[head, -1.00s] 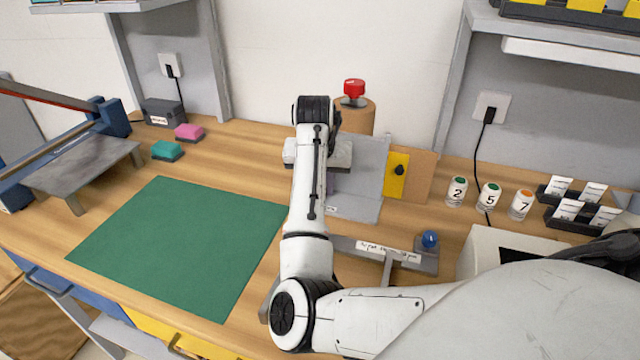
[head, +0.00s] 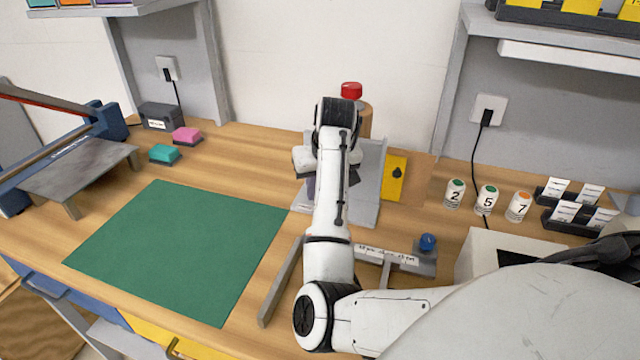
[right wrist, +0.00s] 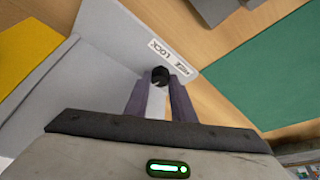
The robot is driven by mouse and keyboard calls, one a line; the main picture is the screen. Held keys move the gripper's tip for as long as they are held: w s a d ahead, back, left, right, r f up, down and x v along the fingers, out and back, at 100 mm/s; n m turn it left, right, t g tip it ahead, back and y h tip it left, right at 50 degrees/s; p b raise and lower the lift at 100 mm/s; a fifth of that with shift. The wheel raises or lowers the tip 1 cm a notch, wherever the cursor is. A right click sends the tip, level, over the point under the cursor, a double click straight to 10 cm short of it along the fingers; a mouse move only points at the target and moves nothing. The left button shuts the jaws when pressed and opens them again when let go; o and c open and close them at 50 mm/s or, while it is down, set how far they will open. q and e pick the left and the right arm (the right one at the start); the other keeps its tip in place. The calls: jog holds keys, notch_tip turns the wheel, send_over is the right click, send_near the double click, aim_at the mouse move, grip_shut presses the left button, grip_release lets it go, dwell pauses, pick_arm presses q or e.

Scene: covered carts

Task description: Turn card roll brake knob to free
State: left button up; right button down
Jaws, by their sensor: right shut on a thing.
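The brake knob (right wrist: 160,75) is a small black knob beside a white label (right wrist: 168,58) on a grey bracket. The label appears to read FREE and LOCK. My right gripper (right wrist: 159,90) is shut on the knob, with one dark finger on each side of it. In the head view my right arm hides the knob, and only part of the gripper shows in front of the grey bracket (head: 368,180). A brown roll (head: 366,120) with a red top (head: 351,90) stands behind the bracket. My left gripper is not in view.
A yellow plate (head: 393,188) with another black knob stands right of the bracket. A grey T-shaped fixture with a blue ball knob (head: 427,242) lies in front. Numbered canisters (head: 486,200) stand to the right. The green mat (head: 175,250) at left is clear.

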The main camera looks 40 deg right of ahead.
jog(key=c, duration=1.5)
grip_release()
jog(key=v, duration=1)
jog(key=shift+s+a+r, duration=0.1)
jog(key=shift+s+r, duration=0.05)
jog(key=shift+s, duration=0.1)
